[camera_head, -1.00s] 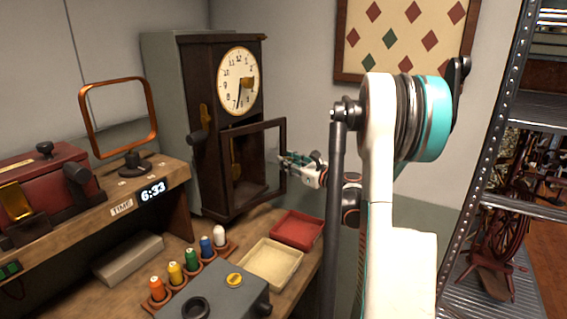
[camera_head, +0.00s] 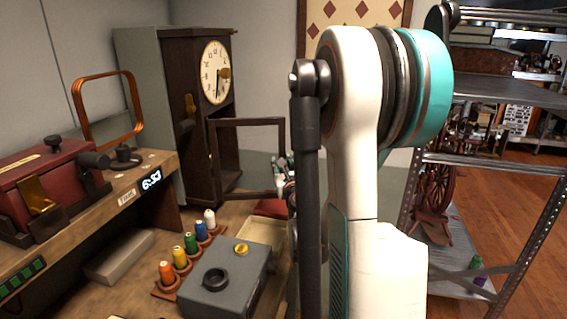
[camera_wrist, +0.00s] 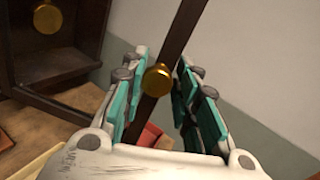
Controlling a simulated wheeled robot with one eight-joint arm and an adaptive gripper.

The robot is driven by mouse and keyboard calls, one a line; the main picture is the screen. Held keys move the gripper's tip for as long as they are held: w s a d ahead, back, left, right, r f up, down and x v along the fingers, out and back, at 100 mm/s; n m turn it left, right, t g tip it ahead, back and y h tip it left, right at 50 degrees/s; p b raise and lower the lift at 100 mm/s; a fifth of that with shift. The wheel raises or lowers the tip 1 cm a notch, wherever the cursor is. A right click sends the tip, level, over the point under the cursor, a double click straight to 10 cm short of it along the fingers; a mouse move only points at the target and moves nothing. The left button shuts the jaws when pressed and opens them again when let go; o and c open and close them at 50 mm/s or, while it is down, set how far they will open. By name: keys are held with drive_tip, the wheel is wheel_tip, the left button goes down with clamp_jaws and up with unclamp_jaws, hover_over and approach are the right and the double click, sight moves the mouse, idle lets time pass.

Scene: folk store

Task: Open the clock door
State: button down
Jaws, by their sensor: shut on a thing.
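The tall dark wooden clock (camera_head: 180,110) stands against the back wall, its white dial at the top. Its framed door (camera_head: 247,122) stands open, swung out from the case on its left side. My gripper (camera_head: 284,172) is at the door's free right edge, partly hidden behind my arm in the head view. In the wrist view my gripper (camera_wrist: 160,80) has its teal-padded fingers on both sides of a round brass knob (camera_wrist: 158,79) on the dark door bar (camera_wrist: 180,35). It is shut on the knob. Inside the case the brass pendulum (camera_wrist: 47,18) shows.
On the bench are a grey box (camera_head: 225,278), several thread spools (camera_head: 190,243), a cream tray (camera_head: 262,232) and a red tray (camera_head: 270,207). A metal shelf (camera_head: 490,90) stands on the right.

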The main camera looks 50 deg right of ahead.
drive_tip(key=shift+s+a+m+g+h, duration=0.25)
drive_tip(key=shift+s+a+h, duration=0.05)
drive_tip(key=shift+a, duration=0.25)
drive_tip(key=shift+s+a+m+g+h, duration=0.25)
drive_tip(key=shift+a+h, duration=0.05)
drive_tip(key=shift+a, duration=0.25)
drive_tip(key=c, duration=1.6)
unclamp_jaws()
drive_tip(key=shift+o, duration=1.3)
drive_tip(key=shift+w+a, duration=0.1)
drive_tip(key=shift+w, duration=0.05)
